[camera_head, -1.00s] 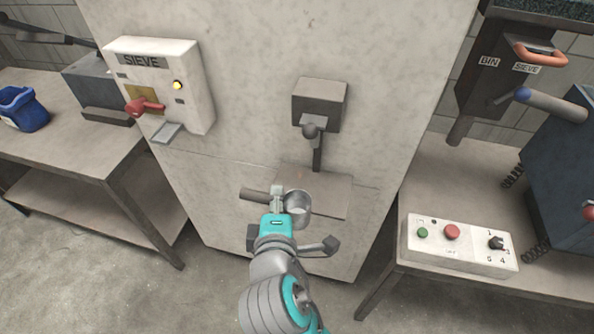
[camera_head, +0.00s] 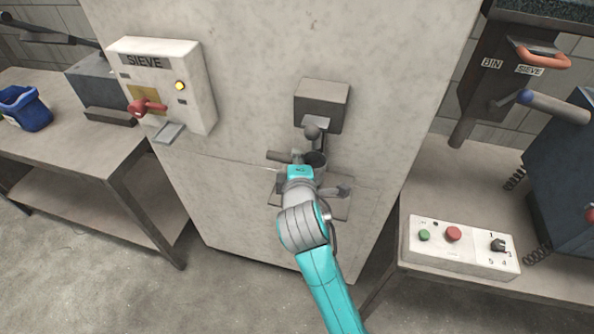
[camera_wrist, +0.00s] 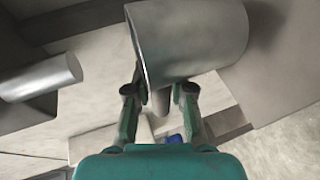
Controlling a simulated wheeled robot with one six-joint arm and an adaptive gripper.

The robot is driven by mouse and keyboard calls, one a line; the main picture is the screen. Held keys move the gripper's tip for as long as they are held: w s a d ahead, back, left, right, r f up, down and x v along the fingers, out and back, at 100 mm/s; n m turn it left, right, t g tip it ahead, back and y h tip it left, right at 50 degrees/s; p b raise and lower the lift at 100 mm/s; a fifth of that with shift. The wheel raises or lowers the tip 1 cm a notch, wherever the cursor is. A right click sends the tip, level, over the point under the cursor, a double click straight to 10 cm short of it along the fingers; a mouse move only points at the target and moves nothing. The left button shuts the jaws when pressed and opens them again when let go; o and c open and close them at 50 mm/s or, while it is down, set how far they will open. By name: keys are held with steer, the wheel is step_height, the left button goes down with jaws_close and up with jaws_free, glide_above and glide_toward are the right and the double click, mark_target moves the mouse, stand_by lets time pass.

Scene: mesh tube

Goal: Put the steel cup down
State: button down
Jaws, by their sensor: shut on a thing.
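The steel cup (camera_wrist: 195,40) is a grey metal cylinder at the top middle of the wrist view. My gripper (camera_wrist: 160,95) is shut on it, with a finger on either side of a narrow grey part below the cup's body. In the head view the cup (camera_head: 316,159) is partly hidden by my gripper (camera_head: 300,160). It is just below the lever of the grey tap box (camera_head: 322,100) on the concrete pillar, over a small grey shelf (camera_head: 338,210). I cannot tell whether the cup touches the shelf or the lever.
A white SIEVE box (camera_head: 165,85) with a red handle is on the pillar's left. A left table (camera_head: 70,145) holds a blue bucket (camera_head: 25,108). A right table (camera_head: 430,185) holds a white button panel (camera_head: 460,247) and a dark machine (camera_head: 565,170).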

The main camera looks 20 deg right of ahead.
step_height(320, 180, down, 3)
steer(key=shift+f, duration=0.15)
steer(key=shift+w+d+f, duration=0.1)
steer(key=shift+w+f, duration=0.1)
steer(key=shift+f, duration=0.2)
steer(key=shift+f, duration=0.1)
steer(key=c, duration=1)
jaws_free()
steer(key=v, duration=1.2)
steer(key=shift+s, duration=0.1)
